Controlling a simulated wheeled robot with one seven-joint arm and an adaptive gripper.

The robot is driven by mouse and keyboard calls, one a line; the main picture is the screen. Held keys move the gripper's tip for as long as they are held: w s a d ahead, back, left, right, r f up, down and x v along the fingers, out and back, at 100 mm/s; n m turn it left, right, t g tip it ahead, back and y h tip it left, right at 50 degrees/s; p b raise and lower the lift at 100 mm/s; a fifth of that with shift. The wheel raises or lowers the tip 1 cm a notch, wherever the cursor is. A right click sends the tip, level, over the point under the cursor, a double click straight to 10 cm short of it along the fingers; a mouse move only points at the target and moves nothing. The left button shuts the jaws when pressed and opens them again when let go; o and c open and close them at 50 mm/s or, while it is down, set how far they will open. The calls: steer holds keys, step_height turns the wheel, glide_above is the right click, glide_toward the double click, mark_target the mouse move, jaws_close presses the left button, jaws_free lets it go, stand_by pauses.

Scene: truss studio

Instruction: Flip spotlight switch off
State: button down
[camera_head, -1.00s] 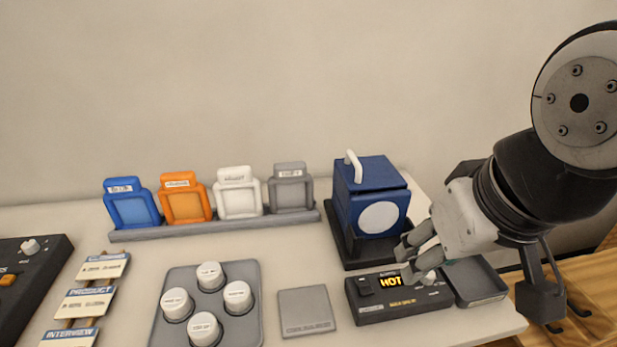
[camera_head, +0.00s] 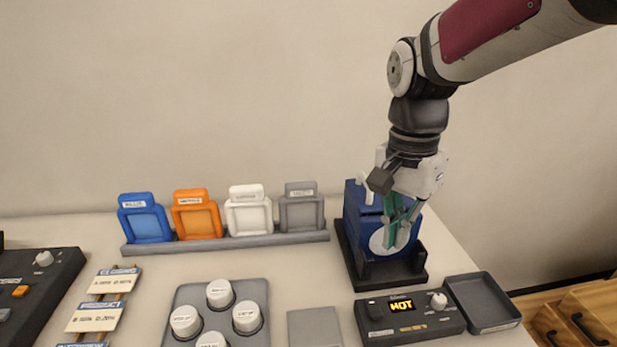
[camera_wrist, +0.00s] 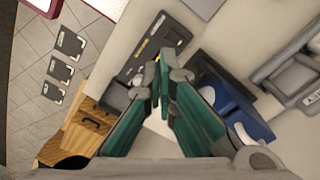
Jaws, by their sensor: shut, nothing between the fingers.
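The blue spotlight (camera_head: 354,212) with a round pale lens and white handle stands in a black cradle at the right of the table. A black control box (camera_head: 437,326) lies in front of it, with a lit yellow "HOT" display (camera_head: 402,306), a dark switch (camera_head: 375,309) at its left and a white knob (camera_head: 438,301) at its right. My gripper (camera_head: 392,243) points down, shut and empty, in front of the spotlight and above the control box level, partly covering the lens. In the wrist view my shut fingertips (camera_wrist: 163,84) overlap the control box (camera_wrist: 147,48).
A grey tray (camera_head: 511,321) sits right of the control box near the table edge. A flat grey pad (camera_head: 314,328) lies to its left. Several coloured frames stand in a rack (camera_head: 225,242) at the back. White round caps (camera_head: 246,317) fill a grey holder.

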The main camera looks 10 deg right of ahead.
mark_target(373, 316)
steer(key=w+f+m+g, duration=0.3)
steer(key=w+f+m, duration=0.4)
steer(key=shift+a+f+p, duration=0.3)
steer(key=shift+f+p, duration=0.05)
steer(key=x, duration=0.4)
steer(key=p+x, duration=0.1)
steer(key=x, duration=0.9)
steer(key=shift+s+p, duration=0.3)
steer(key=shift+p, duration=0.1)
steer(key=shift+r, duration=0.1)
steer(key=shift+s+a+f, duration=0.1)
steer(key=shift+s+f, duration=0.2)
steer(key=shift+f, duration=0.05)
steer(key=shift+w, duration=0.1)
